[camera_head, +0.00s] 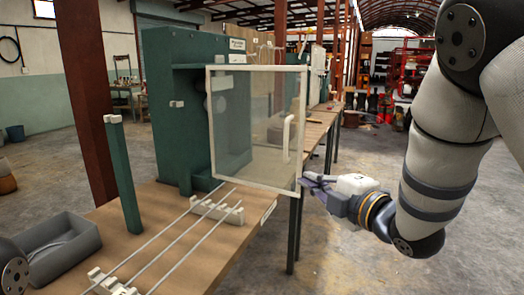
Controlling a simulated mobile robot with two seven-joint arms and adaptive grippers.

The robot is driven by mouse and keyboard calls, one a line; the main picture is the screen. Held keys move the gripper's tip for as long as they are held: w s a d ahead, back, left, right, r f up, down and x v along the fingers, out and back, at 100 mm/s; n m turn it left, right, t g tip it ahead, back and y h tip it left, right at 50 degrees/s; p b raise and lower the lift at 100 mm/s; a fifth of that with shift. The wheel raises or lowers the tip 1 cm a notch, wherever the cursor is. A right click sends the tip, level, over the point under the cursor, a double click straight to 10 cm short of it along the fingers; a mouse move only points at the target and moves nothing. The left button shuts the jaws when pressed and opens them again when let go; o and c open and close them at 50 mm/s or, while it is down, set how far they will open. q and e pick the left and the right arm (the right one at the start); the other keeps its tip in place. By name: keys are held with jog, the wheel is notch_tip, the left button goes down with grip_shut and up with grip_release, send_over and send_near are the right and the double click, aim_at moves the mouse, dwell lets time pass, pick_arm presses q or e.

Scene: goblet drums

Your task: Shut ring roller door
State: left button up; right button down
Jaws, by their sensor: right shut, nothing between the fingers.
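The ring roller door (240,130) is a clear panel in a pale frame. It stands open, swung out from the green ring roller machine (170,120) on the wooden bench. Its white vertical handle (287,138) is near the door's right edge. My right gripper (309,181) is shut and empty. It is just right of the door's lower right corner and below the handle; I cannot tell whether it touches the frame. My left gripper is out of view.
Thin rods (178,243) lie on white notched supports on the wooden bench (150,207). A green post (123,178) stands at the bench's left, with a grey tray (60,250) nearby. Open concrete floor lies right of the bench.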

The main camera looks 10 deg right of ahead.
jog(key=shift+n+t+y, duration=0.3)
jog(key=shift+n, duration=0.4)
jog(key=w+r, duration=0.1)
jog(key=w, duration=0.3)
jog(key=w+a, duration=0.1)
jog(key=w, duration=0.3)
jog(key=w+a+r, duration=0.1)
jog(key=w, duration=0.3)
jog(key=shift+w+a+r, duration=0.25)
jog(key=shift+w+r, duration=0.05)
jog(key=shift+w, duration=0.05)
jog(key=shift+w+d+r, duration=0.1)
jog(key=shift+w+d, duration=0.15)
jog(key=shift+w, duration=0.15)
jog(key=shift+r, duration=0.1)
